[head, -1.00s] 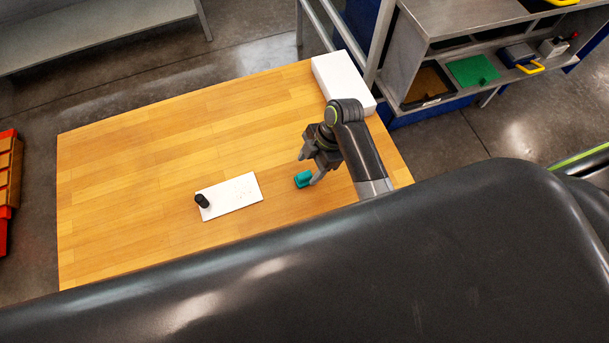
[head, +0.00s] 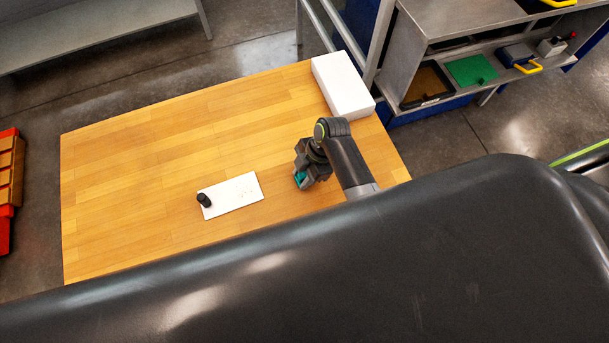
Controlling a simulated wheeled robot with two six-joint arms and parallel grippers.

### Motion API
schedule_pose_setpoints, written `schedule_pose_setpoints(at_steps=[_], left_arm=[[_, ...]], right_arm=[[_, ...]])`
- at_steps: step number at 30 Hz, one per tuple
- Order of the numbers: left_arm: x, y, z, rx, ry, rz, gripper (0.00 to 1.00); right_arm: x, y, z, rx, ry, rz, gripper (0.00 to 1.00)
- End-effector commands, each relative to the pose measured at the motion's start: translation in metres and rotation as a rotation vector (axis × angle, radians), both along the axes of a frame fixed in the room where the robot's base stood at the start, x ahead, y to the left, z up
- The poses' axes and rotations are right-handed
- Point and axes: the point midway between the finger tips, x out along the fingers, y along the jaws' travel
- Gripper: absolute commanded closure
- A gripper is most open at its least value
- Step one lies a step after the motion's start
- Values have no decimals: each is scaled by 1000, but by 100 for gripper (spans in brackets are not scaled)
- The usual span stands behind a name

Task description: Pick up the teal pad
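The teal pad (head: 300,179) lies on the wooden table, right of the white board, and is mostly hidden by my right gripper. My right gripper (head: 303,180) is down over the pad, with its fingers around or close beside it. I cannot tell whether the fingers touch the pad or are shut on it. My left gripper is not in view.
The wooden table (head: 160,150) is mostly bare to the left. A white board (head: 236,195) with a small black cylinder (head: 204,200) on it lies left of the gripper. A white box (head: 343,86) stands at the table's far right corner, behind my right arm.

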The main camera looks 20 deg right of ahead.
Motion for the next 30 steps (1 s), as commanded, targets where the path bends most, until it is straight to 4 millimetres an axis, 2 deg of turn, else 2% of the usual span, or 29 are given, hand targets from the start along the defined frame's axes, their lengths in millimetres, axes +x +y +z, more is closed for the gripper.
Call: schedule_pose_setpoints(at_steps=[1, 4, 17, 23, 30], left_arm=[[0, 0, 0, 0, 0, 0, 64], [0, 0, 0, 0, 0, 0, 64], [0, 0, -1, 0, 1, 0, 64], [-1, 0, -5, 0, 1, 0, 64], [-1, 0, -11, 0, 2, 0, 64]], right_arm=[[0, 0, 0, 0, 0, 0, 77], [0, 0, 0, 0, 0, 0, 90], [1, 0, 8, 0, -1, 1, 90], [1, 0, 30, 0, -3, 0, 90], [1, 0, 71, 0, -4, 0, 90]])
